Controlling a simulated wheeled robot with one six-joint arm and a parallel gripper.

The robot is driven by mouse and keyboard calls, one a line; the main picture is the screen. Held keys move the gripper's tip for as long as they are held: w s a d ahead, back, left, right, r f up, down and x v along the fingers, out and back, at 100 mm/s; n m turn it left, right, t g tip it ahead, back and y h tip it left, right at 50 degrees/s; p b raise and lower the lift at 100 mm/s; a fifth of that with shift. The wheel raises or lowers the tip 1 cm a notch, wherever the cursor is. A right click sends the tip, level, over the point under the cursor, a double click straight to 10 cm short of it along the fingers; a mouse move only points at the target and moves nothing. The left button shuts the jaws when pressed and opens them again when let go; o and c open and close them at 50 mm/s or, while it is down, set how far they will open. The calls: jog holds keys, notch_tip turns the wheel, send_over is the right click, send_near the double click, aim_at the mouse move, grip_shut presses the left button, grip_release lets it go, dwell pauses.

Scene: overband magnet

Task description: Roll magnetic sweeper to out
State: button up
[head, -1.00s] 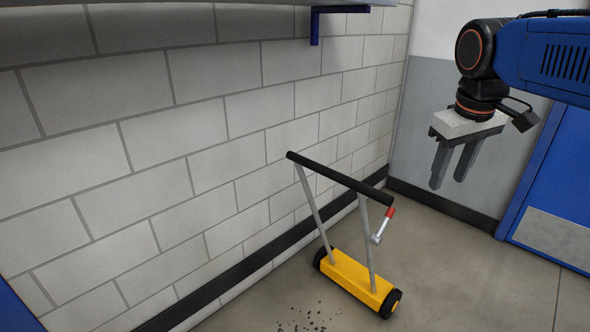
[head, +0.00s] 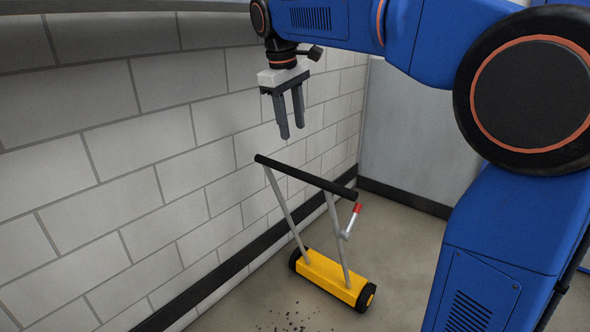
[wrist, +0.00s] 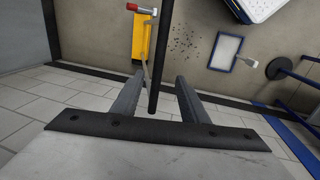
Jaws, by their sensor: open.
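The magnetic sweeper (head: 333,277) stands on the floor near the tiled wall, with a yellow body on black wheels. Two grey struts rise from it to a black handle bar (head: 305,177), and a lever with a red tip (head: 357,208) sits on the right strut. My gripper (head: 292,138) is open and empty, pointing down above the handle bar and apart from it. In the wrist view the black handle bar (wrist: 156,75) shows between and beyond my two fingers (wrist: 156,82), with the yellow body (wrist: 140,38) past it.
Dark bits (head: 290,318) lie scattered on the floor beside the sweeper. The tiled wall (head: 150,180) runs close along the left. The wrist view shows a blue-edged white tray (wrist: 227,50) and a dark round-based stand (wrist: 280,68).

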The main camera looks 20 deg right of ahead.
aim_at(300, 171)
jog(key=f, duration=0.5)
jog(key=w+d+f, duration=0.1)
jog(key=f, duration=0.3)
jog(key=d+f, duration=0.1)
jog(key=f, duration=0.4)
jog(key=shift+w+d+f, duration=0.25)
jog(key=shift+w+f, duration=0.1)
grip_shut()
